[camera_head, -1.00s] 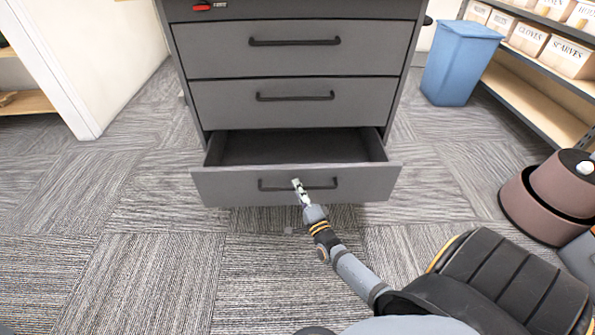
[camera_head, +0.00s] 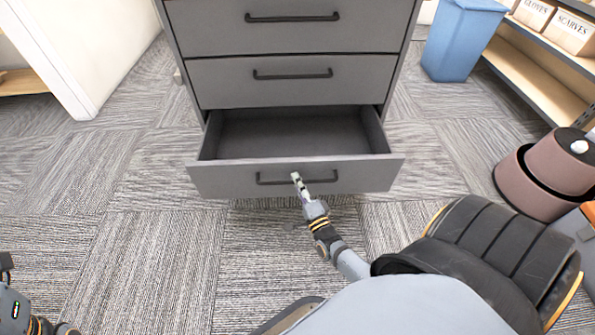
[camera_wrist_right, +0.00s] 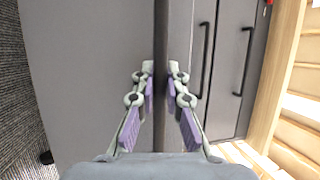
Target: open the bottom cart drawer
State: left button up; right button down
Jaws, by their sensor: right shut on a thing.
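The grey cart (camera_head: 290,27) stands ahead with its bottom drawer (camera_head: 225,180) pulled well out, and the empty-looking inside shows. The drawer's dark bar handle (camera_head: 325,181) runs across its front. In the right wrist view my right gripper's fingers (camera_wrist_right: 159,80) sit on either side of a dark vertical bar, with the grey drawer front (camera_wrist_right: 85,75) behind. Part of my left arm shows at the lower left edge of the head view; its gripper cannot be made out.
The middle drawer (camera_head: 220,83) above is closed. A blue bin (camera_head: 462,45) and a shelf (camera_head: 535,70) with boxes stand at the right. A round brownish object (camera_head: 540,190) is on the right side. Carpet floor (camera_head: 130,190) left of the drawer is clear.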

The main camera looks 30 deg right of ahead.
jog(key=c, duration=1.4)
grip_release()
jog(key=shift+s, duration=0.1)
jog(key=v, duration=1.1)
jog(key=shift+s+f, duration=0.1)
jog(key=shift+s, duration=0.3)
